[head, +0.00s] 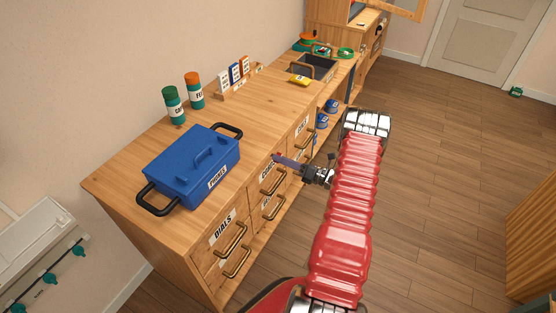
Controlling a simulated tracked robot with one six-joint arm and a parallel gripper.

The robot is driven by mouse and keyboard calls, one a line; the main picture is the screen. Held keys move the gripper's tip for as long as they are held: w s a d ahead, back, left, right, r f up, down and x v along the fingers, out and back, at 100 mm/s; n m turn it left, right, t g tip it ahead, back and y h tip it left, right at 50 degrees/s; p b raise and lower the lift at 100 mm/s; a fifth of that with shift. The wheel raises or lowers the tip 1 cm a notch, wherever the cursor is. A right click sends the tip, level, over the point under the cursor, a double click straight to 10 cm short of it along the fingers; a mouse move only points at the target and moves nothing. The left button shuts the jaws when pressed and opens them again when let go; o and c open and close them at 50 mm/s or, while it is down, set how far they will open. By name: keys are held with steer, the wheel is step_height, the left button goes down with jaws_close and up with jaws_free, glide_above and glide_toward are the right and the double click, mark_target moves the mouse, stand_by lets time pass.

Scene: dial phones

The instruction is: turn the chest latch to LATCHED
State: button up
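The wooden chest of drawers (207,262) runs along the wall, with labelled drawers and brass handles; one label reads DIALS. My gripper (306,170) is in front of its upper drawer row, beside the middle labelled drawer. A thin purple bar with a red tip (290,162) extends from my gripper toward the drawer front. I cannot tell whether it is held, is a latch lever, or touches the front. The finger gap is too small to read. No latch marking or LATCHED label is readable.
A blue lidded box (193,165) with black handles stands on the top, near two shaker jars (194,91), small upright cards (234,76) and a yellow item (299,80). A white unit with teal knobs (48,278) is lower left.

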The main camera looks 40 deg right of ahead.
steer(key=shift+w+a, duration=0.25)
steer(key=shift+w, duration=0.45)
steer(key=shift+c, duration=0.3)
jaws_close()
steer(key=shift+a, duration=0.25)
steer(key=shift+d, duration=0.15)
